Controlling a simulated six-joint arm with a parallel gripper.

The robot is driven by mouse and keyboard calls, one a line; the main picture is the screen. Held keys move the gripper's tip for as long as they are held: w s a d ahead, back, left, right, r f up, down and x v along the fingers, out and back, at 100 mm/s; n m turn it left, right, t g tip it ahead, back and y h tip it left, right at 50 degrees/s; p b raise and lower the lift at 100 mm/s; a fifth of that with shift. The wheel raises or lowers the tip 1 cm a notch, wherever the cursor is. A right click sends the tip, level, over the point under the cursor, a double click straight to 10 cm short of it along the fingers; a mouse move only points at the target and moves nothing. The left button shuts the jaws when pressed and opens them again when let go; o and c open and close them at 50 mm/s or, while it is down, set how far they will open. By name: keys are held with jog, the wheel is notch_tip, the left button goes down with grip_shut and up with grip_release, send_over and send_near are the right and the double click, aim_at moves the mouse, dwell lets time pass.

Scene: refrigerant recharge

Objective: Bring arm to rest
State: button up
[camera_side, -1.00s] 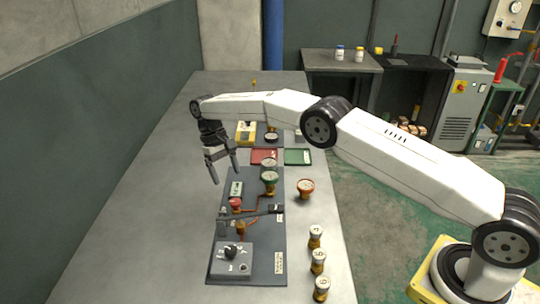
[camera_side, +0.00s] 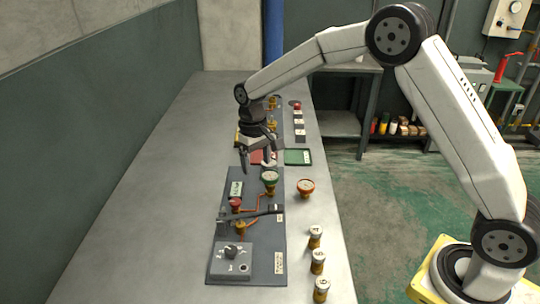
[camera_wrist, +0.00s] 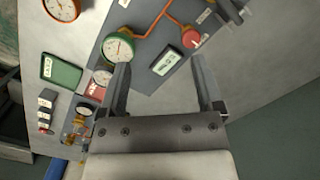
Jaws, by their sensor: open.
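My gripper (camera_side: 257,158) hangs above the table behind the grey panel (camera_side: 262,240), pointing down and slightly tilted. Its two fingers are apart with nothing between them. In the wrist view my gripper (camera_wrist: 160,85) shows both fingers spread over the panel and bare table. My arm is bent, with its elbow raised high at the upper right. It hides part of the far table.
The panel bears a green-rimmed gauge (camera_side: 270,178), a red knob (camera_side: 235,203) and a lever. An orange gauge (camera_side: 306,187) stands right of it. Red (camera_side: 257,157) and green (camera_side: 298,157) trays lie behind. The table's left side is clear.

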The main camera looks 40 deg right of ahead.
jog(key=s+d+t, duration=0.2)
jog(key=s, duration=0.9)
jog(key=s+d+t, duration=0.1)
jog(key=s+d, duration=0.1)
jog(key=s, duration=0.9)
jog(key=shift+t, duration=0.4)
jog(key=shift+s+d+f, duration=0.1)
